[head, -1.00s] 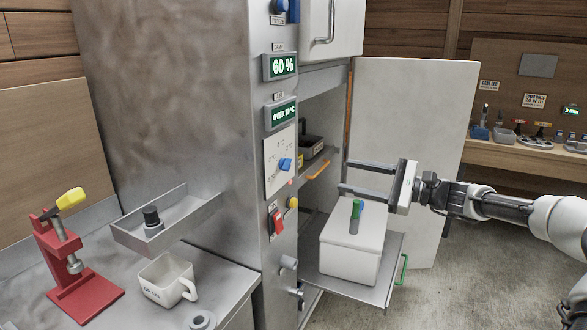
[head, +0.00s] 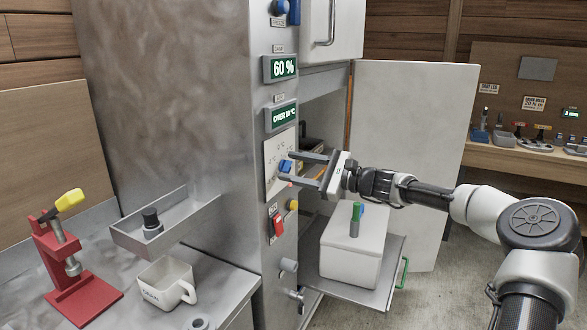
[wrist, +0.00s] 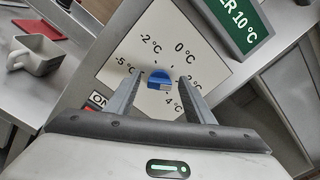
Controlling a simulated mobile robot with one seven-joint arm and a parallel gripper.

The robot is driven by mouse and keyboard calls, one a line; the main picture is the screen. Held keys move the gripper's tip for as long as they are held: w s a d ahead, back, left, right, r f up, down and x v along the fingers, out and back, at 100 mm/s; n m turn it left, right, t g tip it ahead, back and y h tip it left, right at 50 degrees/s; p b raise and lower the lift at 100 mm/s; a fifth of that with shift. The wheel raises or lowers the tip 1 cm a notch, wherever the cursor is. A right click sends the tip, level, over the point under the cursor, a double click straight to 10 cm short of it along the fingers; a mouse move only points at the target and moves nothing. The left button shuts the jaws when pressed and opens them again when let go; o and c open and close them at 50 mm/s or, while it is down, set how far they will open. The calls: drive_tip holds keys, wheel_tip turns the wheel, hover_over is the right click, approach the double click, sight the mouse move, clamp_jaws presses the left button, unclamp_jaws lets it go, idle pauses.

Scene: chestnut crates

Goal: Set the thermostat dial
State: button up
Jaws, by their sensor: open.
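The thermostat dial is a blue knob (head: 285,166) on a white scale plate (head: 271,183) on the cabinet's front post. In the wrist view the blue dial (wrist: 159,78) sits amid the marks -5, -2, 0, 2 and 4 °C. Its exact setting is hard to read. My gripper (head: 286,167) is open, its fingertips reaching toward the plate. In the wrist view the fingers (wrist: 162,80) lie on either side of the dial; I cannot tell whether they touch it. A green display (head: 282,116) above the plate reads over 10 °C.
A 60 % display (head: 280,68) is higher on the post. A red switch (head: 277,226) and a yellow button (head: 292,205) are below the dial. The cabinet door (head: 410,130) stands open, and a white box (head: 350,255) sits on a pulled-out shelf. A mug (head: 167,284) stands at left.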

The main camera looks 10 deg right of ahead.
drive_tip(key=shift+a, duration=0.1)
drive_tip(key=c, duration=1)
drive_tip(key=shift+c, duration=0.2)
drive_tip(key=shift+f+n+b, duration=0.1)
drive_tip(key=shift+n+b, duration=0.2)
drive_tip(key=shift+b, duration=0.2)
drive_tip(key=shift+f+n+b, duration=0.2)
drive_tip(key=shift+n+b, duration=0.8)
drive_tip(key=shift+b, duration=0.15)
drive_tip(key=n+b, duration=0.3)
drive_tip(key=b, duration=0.1)
drive_tip(key=shift+f+n, duration=0.15)
drive_tip(key=shift+n, duration=0.15)
drive_tip(key=n+b, duration=0.3)
drive_tip(key=shift+a, duration=0.1)
drive_tip(key=shift+n+b, duration=0.8)
drive_tip(key=shift+b, duration=0.2)
drive_tip(key=shift+r, duration=0.2)
